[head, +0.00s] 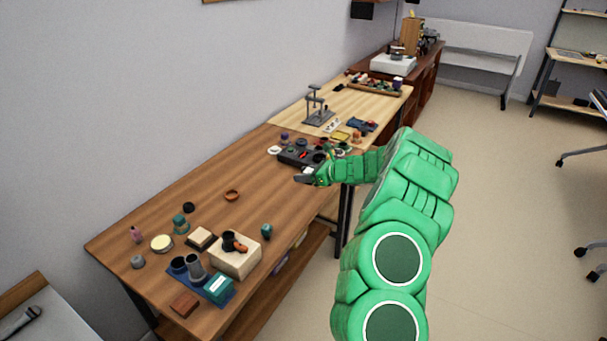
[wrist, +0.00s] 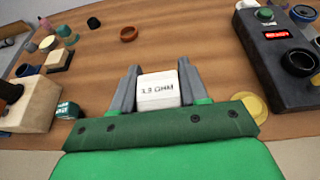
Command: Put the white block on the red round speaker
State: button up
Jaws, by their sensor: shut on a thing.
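My gripper (wrist: 157,70) is shut on the white block (wrist: 158,83), which has dark lettering ending in "OHM". The grey fingers press on its left and right sides. In the head view my gripper (head: 304,178) is by the table's right edge, in front of the black device; the block is barely visible there. A reddish-brown, round, dish-like thing (wrist: 129,34), possibly the red round speaker, lies apart from my gripper at the upper left of the wrist view. It also sits alone on the brown table in the head view (head: 231,195).
A black device (wrist: 272,38) with a red display and a dark ring stands right of my gripper. A yellow disc (wrist: 256,108) is close to the right finger. A wooden box (head: 235,257) and several small parts crowd the near table. The brown tabletop (head: 262,175) between is mostly bare.

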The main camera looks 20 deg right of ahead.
jog(key=shift+s+a+r, duration=0.1)
jog(key=shift+s+r, duration=0.25)
jog(key=shift+s, duration=0.45)
jog(key=shift+s+a+r, duration=0.1)
jog(key=shift+s+r, duration=0.2)
jog(key=shift+s, duration=0.5)
jog(key=shift+s+a+r, duration=0.1)
jog(key=shift+s+r, duration=0.25)
jog(key=shift+s, duration=0.45)
